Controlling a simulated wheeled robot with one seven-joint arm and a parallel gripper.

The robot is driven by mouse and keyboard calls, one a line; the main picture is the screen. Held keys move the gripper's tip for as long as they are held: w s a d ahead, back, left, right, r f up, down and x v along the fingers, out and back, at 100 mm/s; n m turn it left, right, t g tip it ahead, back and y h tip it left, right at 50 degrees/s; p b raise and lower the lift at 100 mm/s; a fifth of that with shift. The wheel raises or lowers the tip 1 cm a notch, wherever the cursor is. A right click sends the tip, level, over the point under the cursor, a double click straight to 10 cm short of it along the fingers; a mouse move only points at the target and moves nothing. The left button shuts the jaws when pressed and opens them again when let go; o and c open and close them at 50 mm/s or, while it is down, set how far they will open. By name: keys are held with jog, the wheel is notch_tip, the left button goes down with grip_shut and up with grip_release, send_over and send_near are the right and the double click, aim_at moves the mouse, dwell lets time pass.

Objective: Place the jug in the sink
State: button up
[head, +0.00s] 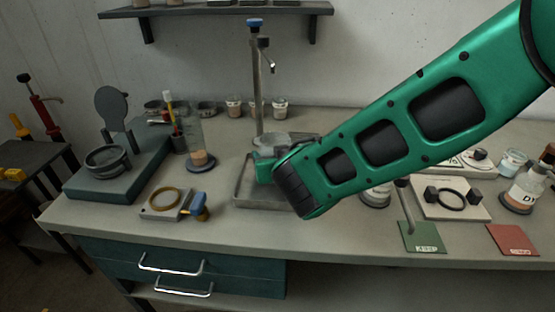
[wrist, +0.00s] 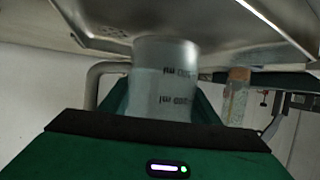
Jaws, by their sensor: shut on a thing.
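The jug (wrist: 165,80) is a clear grey cylinder with a handle and printed ml marks. In the wrist view it stands between my gripper's fingers (wrist: 165,105), and its print appears upside down. In the head view the jug's rim (head: 272,139) shows just above my gripper (head: 266,166), which is shut on it and hides most of it. The sink (head: 243,193) is a shallow metal basin below the tap (head: 257,85). My gripper and the jug are over the sink's right part. The sink also shows at the top of the wrist view (wrist: 225,22). I cannot tell whether the jug touches its floor.
The tap post stands close behind the jug. To the left are a ring on a pale plate (head: 163,202) and a teal stand (head: 115,170). To the right are a green card (head: 422,237), a red card (head: 512,239) and a pale board (head: 450,199). A shelf (head: 215,10) hangs above.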

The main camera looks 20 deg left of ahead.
jog(key=shift+f, duration=0.75)
jog(key=o, duration=1.1)
jog(key=shift+f, duration=0.1)
jog(key=v, duration=1.2)
